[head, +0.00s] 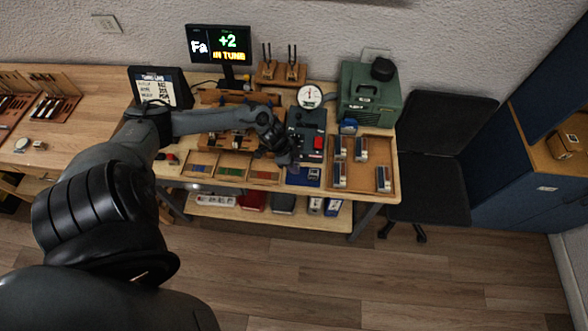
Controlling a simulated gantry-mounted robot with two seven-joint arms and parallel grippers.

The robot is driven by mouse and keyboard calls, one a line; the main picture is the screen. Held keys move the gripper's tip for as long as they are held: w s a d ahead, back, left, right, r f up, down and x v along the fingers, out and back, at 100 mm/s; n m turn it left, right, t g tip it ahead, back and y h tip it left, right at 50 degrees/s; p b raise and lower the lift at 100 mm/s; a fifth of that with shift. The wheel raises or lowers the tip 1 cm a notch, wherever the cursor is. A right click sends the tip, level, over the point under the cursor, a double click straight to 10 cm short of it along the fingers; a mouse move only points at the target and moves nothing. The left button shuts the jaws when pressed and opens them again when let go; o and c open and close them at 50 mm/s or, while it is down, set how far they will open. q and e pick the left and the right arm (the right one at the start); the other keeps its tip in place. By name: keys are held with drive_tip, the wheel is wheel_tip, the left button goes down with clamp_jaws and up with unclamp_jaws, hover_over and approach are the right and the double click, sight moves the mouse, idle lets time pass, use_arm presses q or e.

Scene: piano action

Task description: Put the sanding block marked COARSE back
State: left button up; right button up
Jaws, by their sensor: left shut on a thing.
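My left gripper (284,156) reaches in from the left over the workbench, just left of the grey machine with the red button. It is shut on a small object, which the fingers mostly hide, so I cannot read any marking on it. Several blocks with blue and pale sides stand in a wooden tray (372,194) on the right: one at the back left (340,148), one at the back middle (361,150), one at the front left (340,175) and one at the front right (384,178). Their labels are too small to read. My right gripper is not in view.
A blue mat (298,180) with a small item lies below the gripper. The grey machine (306,136) and a round dial gauge (310,96) stand beside and behind it. A green case (368,98) stands behind the tray. Colored strips (231,171) lie in front left.

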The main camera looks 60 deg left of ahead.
use_arm(q)
drive_tip(key=shift+a+f, duration=0.2)
drive_tip(key=shift+f, duration=0.1)
wheel_tip(320, 180, down, 4)
drive_tip(key=shift+r, duration=0.2)
drive_tip(key=shift+f, duration=0.2)
drive_tip(key=o, duration=1)
